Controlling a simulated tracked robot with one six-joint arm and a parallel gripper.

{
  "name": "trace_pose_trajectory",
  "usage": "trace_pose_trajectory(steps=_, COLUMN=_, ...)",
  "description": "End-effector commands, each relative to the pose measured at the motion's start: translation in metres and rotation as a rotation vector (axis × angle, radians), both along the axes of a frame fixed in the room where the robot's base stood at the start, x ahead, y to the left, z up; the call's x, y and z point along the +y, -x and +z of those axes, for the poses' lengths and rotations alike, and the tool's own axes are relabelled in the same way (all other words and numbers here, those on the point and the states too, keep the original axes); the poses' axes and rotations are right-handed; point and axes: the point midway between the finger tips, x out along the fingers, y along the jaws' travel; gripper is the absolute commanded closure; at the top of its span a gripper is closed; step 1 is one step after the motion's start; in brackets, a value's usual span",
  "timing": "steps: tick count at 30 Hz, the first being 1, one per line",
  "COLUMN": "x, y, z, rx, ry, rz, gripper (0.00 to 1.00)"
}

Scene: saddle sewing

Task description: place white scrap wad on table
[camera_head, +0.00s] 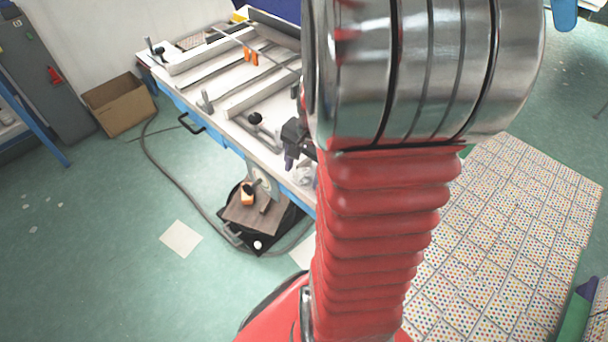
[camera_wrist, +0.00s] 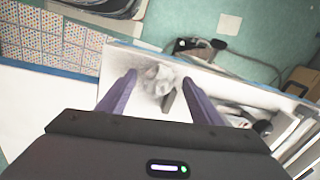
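The white scrap wad (camera_wrist: 158,77) is a crumpled whitish lump. In the wrist view it shows between my gripper's two purple fingers, with a gap on each side. It seems to rest on the white table top (camera_wrist: 215,86), near the edge. My gripper (camera_wrist: 158,75) is open above it and does not appear to touch it. In the head view my gripper (camera_head: 290,160) is at the near end of the table (camera_head: 238,122), and the wad (camera_head: 303,173) shows just beside and below the fingers, partly hidden by my arm.
Rails, clamps and orange-handled tools (camera_head: 250,56) lie farther along the table. A grey elongated piece (camera_wrist: 168,101) is close to the wad. A cardboard box (camera_head: 119,104) stands on the floor at left. A black pedal tray (camera_head: 262,222) is under the table. Dotted stacks (camera_head: 500,235) stand at right.

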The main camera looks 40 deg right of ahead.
Motion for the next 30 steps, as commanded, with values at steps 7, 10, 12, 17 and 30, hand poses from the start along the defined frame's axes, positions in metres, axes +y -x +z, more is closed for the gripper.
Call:
trace_pose_trajectory(steps=7, x=-0.0002, y=0.0001, z=0.0001, rx=0.0, ry=0.0, rz=-0.001, gripper=0.59)
trace_pose_trajectory(steps=10, x=-0.0002, y=0.0002, z=0.0001, rx=0.0, ry=0.0, rz=-0.001, gripper=0.66)
trace_pose_trajectory(steps=12, x=-0.0002, y=0.0002, z=0.0001, rx=0.0, ry=0.0, rz=-0.001, gripper=0.71)
trace_pose_trajectory(steps=17, x=-0.0002, y=0.0002, z=0.0001, rx=0.0, ry=0.0, rz=-0.001, gripper=0.82)
trace_pose_trajectory(steps=30, x=-0.0008, y=-0.0005, z=0.0092, rx=-0.002, ry=0.001, rz=-0.001, gripper=0.89)
